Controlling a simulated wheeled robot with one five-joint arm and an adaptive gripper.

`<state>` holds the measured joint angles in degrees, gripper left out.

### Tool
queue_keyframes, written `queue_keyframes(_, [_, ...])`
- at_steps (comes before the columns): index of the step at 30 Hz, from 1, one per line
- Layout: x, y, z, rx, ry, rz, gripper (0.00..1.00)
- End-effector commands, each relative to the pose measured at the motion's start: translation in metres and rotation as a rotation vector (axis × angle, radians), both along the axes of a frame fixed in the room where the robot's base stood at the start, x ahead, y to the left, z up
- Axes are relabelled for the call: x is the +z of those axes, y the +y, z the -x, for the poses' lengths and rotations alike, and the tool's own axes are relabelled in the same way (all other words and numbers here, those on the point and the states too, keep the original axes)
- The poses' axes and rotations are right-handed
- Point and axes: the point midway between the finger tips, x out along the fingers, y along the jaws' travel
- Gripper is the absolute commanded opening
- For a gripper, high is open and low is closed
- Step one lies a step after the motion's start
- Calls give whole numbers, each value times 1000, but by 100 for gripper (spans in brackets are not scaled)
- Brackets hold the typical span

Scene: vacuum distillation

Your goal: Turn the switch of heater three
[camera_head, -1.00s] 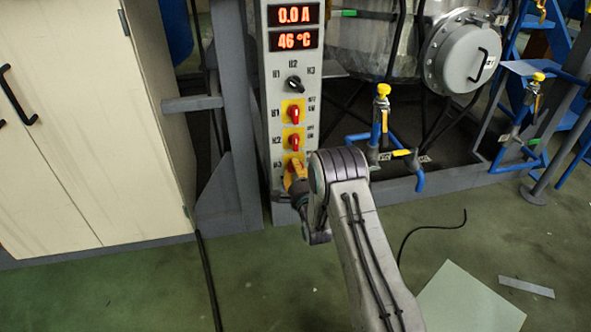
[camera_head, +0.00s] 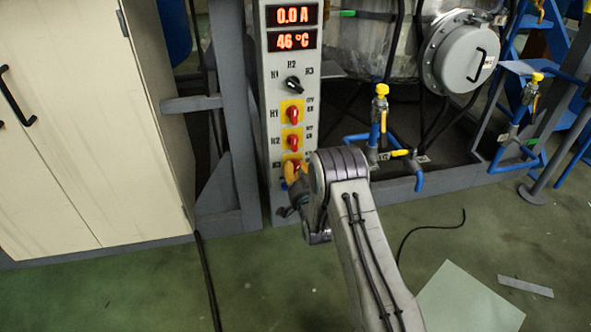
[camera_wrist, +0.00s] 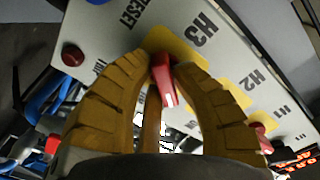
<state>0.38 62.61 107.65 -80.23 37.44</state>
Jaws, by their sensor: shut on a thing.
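The red switch of heater three (camera_wrist: 165,82) sits on a yellow plate marked H3 (camera_wrist: 200,35) on the grey panel. In the wrist view, my gripper (camera_wrist: 163,68) has its two yellow-brown fingers closed on the red switch, one on each side. The switch's tip shows between them. In the head view, my gripper (camera_head: 292,172) is at the lowest red switch of the panel (camera_head: 267,120), with most of that switch hidden behind it and my arm.
Red switches H1 (camera_head: 292,114) and H2 (camera_head: 292,142) are just above. A black selector knob (camera_head: 293,83) is higher, under displays (camera_head: 292,40) reading 0.0 A and 46 °C. A red button (camera_wrist: 72,54) is near RESET. A yellow-handled valve (camera_head: 381,92) stands to the right.

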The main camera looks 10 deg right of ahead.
Motion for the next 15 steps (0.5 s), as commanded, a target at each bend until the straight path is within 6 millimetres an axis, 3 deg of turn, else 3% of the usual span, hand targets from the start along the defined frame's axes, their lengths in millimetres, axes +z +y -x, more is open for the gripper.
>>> queue_keyframes(15, [3, 1, -1, 0, 0, 449, 0])
